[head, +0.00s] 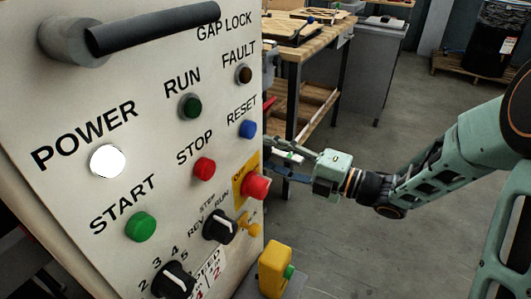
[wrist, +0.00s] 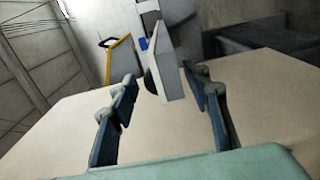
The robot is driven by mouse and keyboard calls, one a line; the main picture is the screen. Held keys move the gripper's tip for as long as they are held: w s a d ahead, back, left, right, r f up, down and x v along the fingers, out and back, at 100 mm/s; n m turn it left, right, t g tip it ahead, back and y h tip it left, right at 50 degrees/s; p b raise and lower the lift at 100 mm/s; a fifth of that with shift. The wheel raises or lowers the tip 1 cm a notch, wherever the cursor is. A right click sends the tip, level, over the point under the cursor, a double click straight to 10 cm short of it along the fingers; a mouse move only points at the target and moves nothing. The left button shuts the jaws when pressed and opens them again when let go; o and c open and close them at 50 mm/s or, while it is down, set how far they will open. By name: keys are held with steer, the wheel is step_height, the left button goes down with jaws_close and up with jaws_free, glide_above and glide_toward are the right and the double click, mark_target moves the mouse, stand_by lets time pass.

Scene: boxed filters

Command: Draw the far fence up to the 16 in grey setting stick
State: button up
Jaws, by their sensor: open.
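My gripper (head: 285,160) reaches in from the right in the head view, at the right edge of a control panel, which may hide part of its fingers. In the wrist view its two blue finger pairs (wrist: 164,82) stand wide apart with nothing held between them. A pale block with a flat face (wrist: 168,62) and a dark rounded part on its left side lies ahead, between the fingertips. I cannot tell whether it is the fence. I cannot make out the grey setting stick for certain in either view.
The control panel (head: 110,195) fills the left of the head view, with a black lever (head: 155,28) and several buttons. A wooden workbench (head: 310,40) stands behind. A broad beige surface (wrist: 60,130) and a yellow frame (wrist: 121,58) show in the wrist view. Floor is clear mid-right.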

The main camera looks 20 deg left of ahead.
steer(key=shift+a, duration=0.85)
steer(key=shift+c, duration=0.4)
steer(key=shift+w, duration=0.1)
jaws_close()
